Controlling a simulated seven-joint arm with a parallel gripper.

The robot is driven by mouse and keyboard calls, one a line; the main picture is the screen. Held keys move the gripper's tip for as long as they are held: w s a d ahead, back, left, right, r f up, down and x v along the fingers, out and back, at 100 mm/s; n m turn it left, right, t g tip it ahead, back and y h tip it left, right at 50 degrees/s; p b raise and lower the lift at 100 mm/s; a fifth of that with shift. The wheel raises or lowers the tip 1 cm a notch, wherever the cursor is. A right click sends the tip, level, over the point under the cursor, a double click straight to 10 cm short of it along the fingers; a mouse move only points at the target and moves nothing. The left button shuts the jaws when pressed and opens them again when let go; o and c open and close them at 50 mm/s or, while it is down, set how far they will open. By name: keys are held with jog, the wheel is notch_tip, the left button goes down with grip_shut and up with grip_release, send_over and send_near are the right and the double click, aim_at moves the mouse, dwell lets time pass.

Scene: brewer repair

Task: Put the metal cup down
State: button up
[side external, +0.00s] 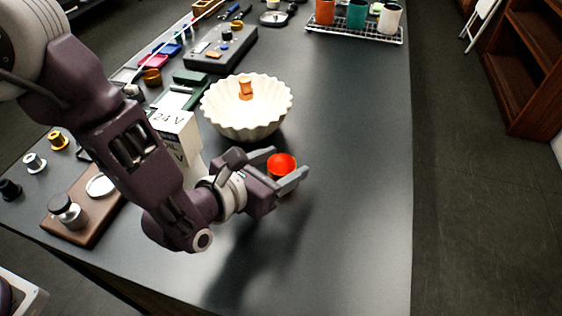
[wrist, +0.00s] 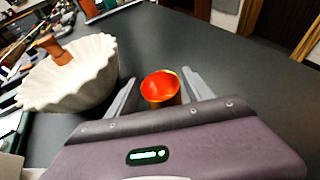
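The metal cup (side external: 282,161) is small, gold-coloured outside and bright orange-red inside. It is upright at the tips of my gripper (side external: 284,166), right of the pale fluted bowl. In the wrist view the cup (wrist: 160,90) lies between the two grey fingers of my gripper (wrist: 160,78). A narrow dark gap shows between the left finger and the cup, and the right finger is close to its rim. The fingers look apart around the cup, not clamped. The near finger hides its lower part in the side view, so I cannot tell for sure whether its base touches the table.
The fluted bowl (side external: 246,118) with a wooden piece in it stands close behind my gripper. A white box marked 24 V (side external: 176,128) is left of it. A wire rack (side external: 350,34) with cups is at the back. The dark table (side external: 360,200) is clear to the right.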

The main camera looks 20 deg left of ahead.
jog(key=shift+o, duration=0.2)
jog(key=shift+r, duration=0.1)
jog(key=shift+s+r, duration=0.15)
jog(key=shift+s, duration=0.1)
jog(key=v, duration=1.1)
jog(key=shift+s+r, duration=0.2)
jog(key=shift+a, duration=0.15)
